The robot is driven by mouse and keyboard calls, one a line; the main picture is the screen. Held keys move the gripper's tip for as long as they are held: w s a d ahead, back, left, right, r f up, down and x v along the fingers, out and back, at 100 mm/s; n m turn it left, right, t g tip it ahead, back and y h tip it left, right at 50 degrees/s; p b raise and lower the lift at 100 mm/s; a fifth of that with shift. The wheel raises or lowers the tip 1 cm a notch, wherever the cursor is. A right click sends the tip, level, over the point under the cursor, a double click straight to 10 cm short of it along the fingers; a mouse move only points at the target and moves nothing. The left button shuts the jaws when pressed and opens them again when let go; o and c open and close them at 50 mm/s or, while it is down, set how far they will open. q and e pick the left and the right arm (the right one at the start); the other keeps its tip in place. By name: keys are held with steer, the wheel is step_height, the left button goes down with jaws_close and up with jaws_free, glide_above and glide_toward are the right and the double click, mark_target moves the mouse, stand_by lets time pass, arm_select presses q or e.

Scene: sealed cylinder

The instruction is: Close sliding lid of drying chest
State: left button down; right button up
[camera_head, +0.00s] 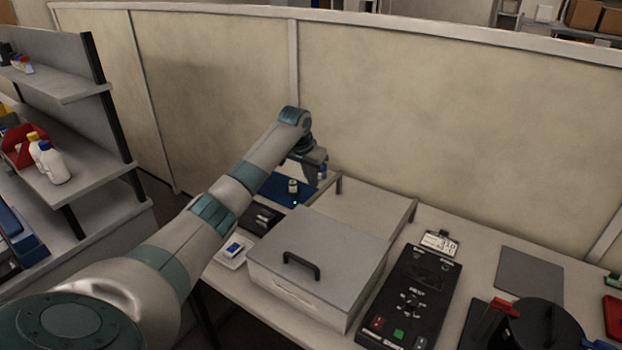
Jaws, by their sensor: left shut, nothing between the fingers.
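The drying chest (298,302) is a pale grey box on the table in front of me. Its flat grey lid (335,240) lies over the near part and bears a black bar handle (301,264). Behind the lid lies a pale flat area (372,208) between raised side rails; I cannot tell how deep it is. My left arm reaches over the chest's left side, and its gripper (321,174) is shut and empty beyond the lid's far left corner, near the far rail end, apart from the handle. The fingertips are small and partly hidden. My right gripper is out of view.
A blue mat (272,188) with a small vial (293,186) lies left of the chest. A black control panel (420,285) stands close on its right. Further right are a grey mat (530,271) and a black round vessel (540,328). A partition wall (430,130) closes the back.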

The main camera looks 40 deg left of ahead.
arm_select(q)
steer(key=shift+v, duration=0.95)
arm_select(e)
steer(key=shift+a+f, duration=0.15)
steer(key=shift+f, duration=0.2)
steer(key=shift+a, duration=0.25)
arm_select(q)
steer(key=shift+s+f, duration=0.1)
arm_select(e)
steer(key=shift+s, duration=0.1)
